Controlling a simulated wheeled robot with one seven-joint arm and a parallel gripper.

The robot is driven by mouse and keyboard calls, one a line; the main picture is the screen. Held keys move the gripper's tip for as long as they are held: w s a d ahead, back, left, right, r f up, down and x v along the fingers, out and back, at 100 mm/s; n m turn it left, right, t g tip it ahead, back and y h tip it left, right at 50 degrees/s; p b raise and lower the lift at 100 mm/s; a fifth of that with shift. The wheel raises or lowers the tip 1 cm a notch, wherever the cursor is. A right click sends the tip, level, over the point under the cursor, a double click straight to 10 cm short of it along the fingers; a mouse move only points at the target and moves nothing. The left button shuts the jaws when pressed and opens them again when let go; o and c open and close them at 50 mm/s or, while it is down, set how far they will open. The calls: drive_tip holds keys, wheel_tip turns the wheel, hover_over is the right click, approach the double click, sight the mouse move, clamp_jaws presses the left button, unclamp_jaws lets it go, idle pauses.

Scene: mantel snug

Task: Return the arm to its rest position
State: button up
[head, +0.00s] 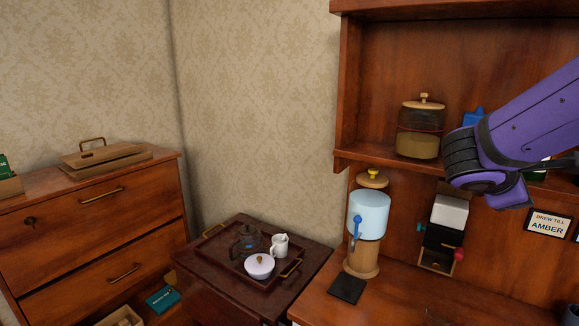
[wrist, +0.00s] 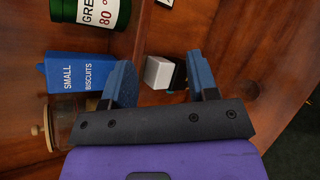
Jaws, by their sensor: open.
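My purple arm (head: 530,120) reaches in from the right edge in the head view, in front of the wooden shelf unit. Its black joint (head: 463,158) is beside the glass jar on the shelf. My gripper (wrist: 157,62) shows in the wrist view with its two blue-grey fingers spread apart. Nothing is held between them. The fingers cannot be made out in the head view.
Close to my gripper are a blue biscuit box (wrist: 78,72), a green tin (wrist: 90,10) and the lidded jar (head: 419,128). Below stand a drinks dispenser (head: 368,215) and a white-and-black box (head: 449,211). A tray (head: 218,246) with tea things sits left.

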drive_tip(key=s+a+m+y, duration=0.4)
drive_tip(key=s+m+y, duration=0.2)
drive_tip(key=s, duration=0.2)
drive_tip(key=s+a+r+m+y, duration=0.1)
drive_tip(key=s+a+m+y, duration=0.4)
drive_tip(key=s+m, duration=0.2)
drive_tip(key=shift+s+a+r+y, duration=0.15)
drive_tip(key=shift+s+a+y, duration=0.15)
drive_tip(key=shift+s+y, duration=0.15)
